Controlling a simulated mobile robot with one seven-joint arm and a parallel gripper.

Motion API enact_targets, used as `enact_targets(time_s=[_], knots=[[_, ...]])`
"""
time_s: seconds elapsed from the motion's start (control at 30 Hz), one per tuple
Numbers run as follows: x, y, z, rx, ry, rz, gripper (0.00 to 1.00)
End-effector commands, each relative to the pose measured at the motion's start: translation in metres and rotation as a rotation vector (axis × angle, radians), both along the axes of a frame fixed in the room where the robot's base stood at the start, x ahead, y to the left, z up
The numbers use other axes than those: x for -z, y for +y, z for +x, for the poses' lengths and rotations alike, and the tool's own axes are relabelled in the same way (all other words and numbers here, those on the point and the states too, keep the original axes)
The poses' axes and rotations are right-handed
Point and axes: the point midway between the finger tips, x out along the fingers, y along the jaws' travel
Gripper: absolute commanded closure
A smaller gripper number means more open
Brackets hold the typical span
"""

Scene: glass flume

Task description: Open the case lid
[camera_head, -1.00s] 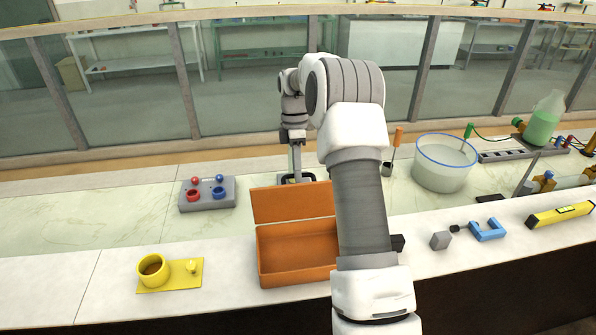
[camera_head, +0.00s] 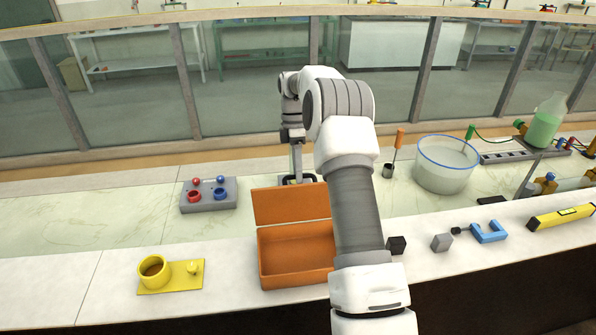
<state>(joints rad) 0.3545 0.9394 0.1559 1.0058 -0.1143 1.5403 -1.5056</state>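The case (camera_head: 295,278) is an orange open-topped box on the front of the counter. Its lid (camera_head: 290,204) stands up at the back edge, tilted away, so the empty inside shows. My arm covers the right end of the case and lid. My gripper (camera_head: 299,180) points down just behind the top edge of the lid. Its fingertips are small and partly hidden by the lid, so I cannot tell whether they touch it or how far apart they are.
A yellow cup on a plate (camera_head: 171,275) is left of the case. A clear basin (camera_head: 445,164), a black cube (camera_head: 397,245), a grey cube (camera_head: 442,243) and a blue clamp (camera_head: 489,232) lie right. A glass wall rises behind.

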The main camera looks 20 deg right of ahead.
Motion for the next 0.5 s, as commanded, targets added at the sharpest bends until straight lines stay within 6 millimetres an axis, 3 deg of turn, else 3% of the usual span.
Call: enact_targets(time_s=[0.5], knots=[[-0.0043, -0.0002, 0.001, 0.001, 0.0, 0.001, 0.53]])
